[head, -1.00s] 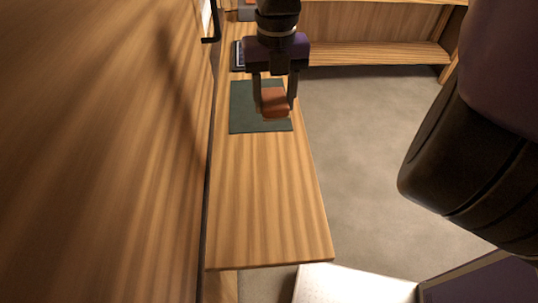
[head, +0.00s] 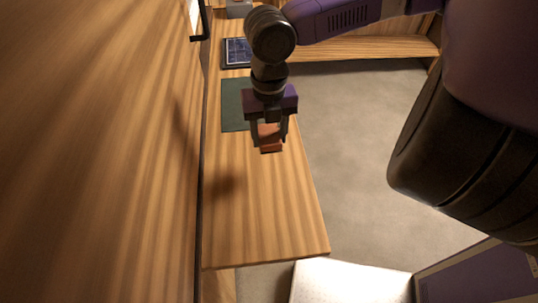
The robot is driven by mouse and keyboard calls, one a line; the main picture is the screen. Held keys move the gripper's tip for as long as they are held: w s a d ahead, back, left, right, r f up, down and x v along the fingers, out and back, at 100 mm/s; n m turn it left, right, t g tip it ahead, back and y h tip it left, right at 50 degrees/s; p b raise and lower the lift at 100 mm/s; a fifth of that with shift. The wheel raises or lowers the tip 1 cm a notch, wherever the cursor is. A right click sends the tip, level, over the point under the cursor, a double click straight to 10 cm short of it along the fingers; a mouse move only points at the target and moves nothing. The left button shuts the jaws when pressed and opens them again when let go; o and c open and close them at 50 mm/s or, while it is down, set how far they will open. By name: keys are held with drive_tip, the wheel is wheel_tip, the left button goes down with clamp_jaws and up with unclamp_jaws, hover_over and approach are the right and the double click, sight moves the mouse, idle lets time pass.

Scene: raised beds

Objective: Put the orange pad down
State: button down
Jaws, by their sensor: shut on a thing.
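The orange pad (head: 270,138) is a small orange-brown block between the fingers of my gripper (head: 269,137). My gripper is shut on it and points down over the wooden bench (head: 262,215). The pad appears in front of the near right corner of the dark green mat (head: 234,106). A dark shadow lies on the bench to the left of and nearer than the pad, which suggests the pad is held above the surface. Part of the mat is hidden behind my gripper.
A dark framed panel (head: 237,52) lies on the bench behind the mat, with a grey object (head: 239,9) farther back. A tall wooden wall (head: 95,150) bounds the bench at left. The near part of the bench is clear. Grey floor (head: 355,150) lies to the right.

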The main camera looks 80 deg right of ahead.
sight(270, 166)
wheel_tip(270, 166, down, 8)
drive_tip(key=shift+f+p, duration=0.25)
drive_tip(key=shift+p, duration=0.25)
drive_tip(key=shift+f, duration=0.15)
drive_tip(key=shift+f, duration=0.1)
drive_tip(key=shift+f, duration=0.35)
drive_tip(key=shift+f+b, duration=0.2)
drive_tip(key=shift+b, duration=0.1)
drive_tip(key=c, duration=0.8)
unclamp_jaws()
drive_tip(key=shift+o, duration=0.8)
drive_tip(key=shift+s+f, duration=0.1)
